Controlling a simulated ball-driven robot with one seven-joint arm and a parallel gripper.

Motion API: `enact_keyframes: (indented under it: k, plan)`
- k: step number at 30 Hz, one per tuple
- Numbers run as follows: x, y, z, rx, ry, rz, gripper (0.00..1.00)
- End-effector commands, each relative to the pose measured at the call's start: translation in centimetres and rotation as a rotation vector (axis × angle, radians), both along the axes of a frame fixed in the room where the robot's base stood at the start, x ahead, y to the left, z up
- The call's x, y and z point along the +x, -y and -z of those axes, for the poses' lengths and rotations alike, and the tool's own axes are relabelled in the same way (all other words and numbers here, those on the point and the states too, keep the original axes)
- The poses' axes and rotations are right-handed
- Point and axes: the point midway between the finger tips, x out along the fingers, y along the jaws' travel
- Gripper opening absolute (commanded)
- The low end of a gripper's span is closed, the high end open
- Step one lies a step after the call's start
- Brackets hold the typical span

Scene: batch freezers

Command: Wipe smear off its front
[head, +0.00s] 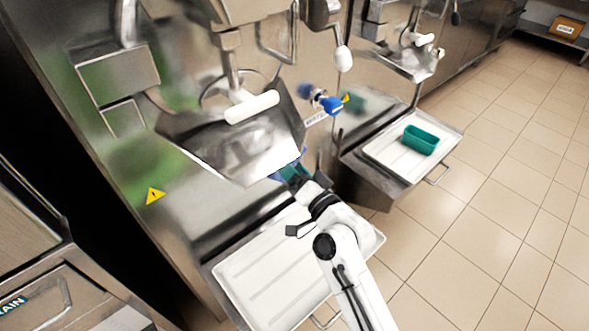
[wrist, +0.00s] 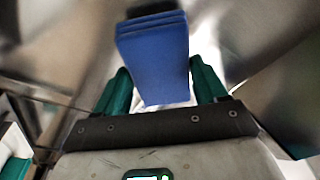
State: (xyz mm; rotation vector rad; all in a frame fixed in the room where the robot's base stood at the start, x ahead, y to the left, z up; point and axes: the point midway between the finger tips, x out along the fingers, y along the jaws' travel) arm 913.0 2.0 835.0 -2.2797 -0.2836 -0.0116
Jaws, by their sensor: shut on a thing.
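My gripper (head: 294,174), with green fingers, is in front of the near batch freezer (head: 112,190), just below its steel spout chute (head: 205,140). It is shut on a folded blue cloth (wrist: 153,55), which sticks out beyond the fingers in the wrist view. In the head view only small blue edges of the cloth (head: 277,177) show beside the gripper. I cannot tell whether the cloth touches the steel. The freezer front is shiny, with blurred green and grey patches; I cannot make out a distinct smear among them.
A white drip tray (head: 262,285) lies below my arm. A second freezer at the right has a white tray (head: 382,160) with a green tub (head: 420,140). A blue-handled valve (head: 325,102) and a white handle (head: 251,107) jut out nearby. Tiled floor (head: 500,220) is free at right.

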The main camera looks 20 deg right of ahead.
Motion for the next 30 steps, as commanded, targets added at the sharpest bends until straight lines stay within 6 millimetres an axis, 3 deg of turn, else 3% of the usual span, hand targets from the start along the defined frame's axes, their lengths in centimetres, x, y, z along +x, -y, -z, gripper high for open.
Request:
enact_keyframes:
  k: [30]
  plan:
    - [0.90,-0.30,0.02,0.001,0.000,0.000,0.47]
